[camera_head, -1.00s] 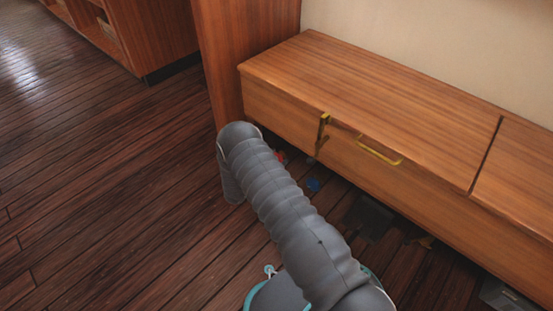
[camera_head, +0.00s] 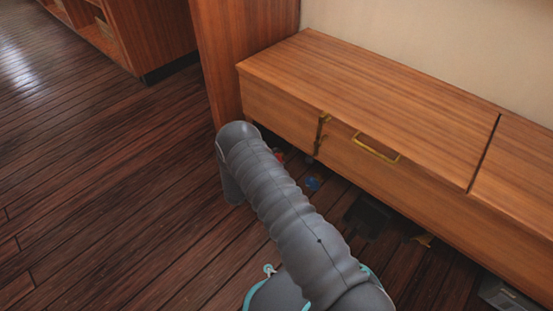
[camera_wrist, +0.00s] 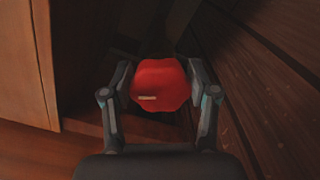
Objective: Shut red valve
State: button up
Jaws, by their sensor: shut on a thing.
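The red valve is a round, lobed knob (camera_wrist: 158,84) with a small pale mark on its face, in the middle of the wrist view. My gripper (camera_wrist: 160,88) has one finger on each side of the knob and is shut on it. In the head view my grey arm reaches down beside the bench, and my gripper is hidden behind it. A small red patch (camera_head: 280,157) shows low under the bench there, partly behind the arm; I cannot tell whether it is the valve.
A wooden bench (camera_head: 380,95) with a yellow handle (camera_head: 376,148) stands right of my arm. A small blue thing (camera_head: 313,184) and dark things lie under it. A wooden panel (camera_wrist: 25,60) is close at the wrist view's left. Floor (camera_head: 110,190) at left is clear.

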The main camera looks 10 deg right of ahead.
jog(key=m, duration=0.5)
jog(key=shift+d+f, duration=0.1)
jog(key=shift+f, duration=0.05)
jog(key=shift+m, duration=0.3)
dwell(0.3)
jog(key=o, duration=1.1)
jog(key=shift+d, duration=0.1)
jog(key=shift+o, duration=0.2)
jog(key=shift+a, duration=0.25)
jog(key=shift+s+a, duration=0.2)
jog(key=v, duration=1.1)
jog(key=shift+s+a, duration=0.1)
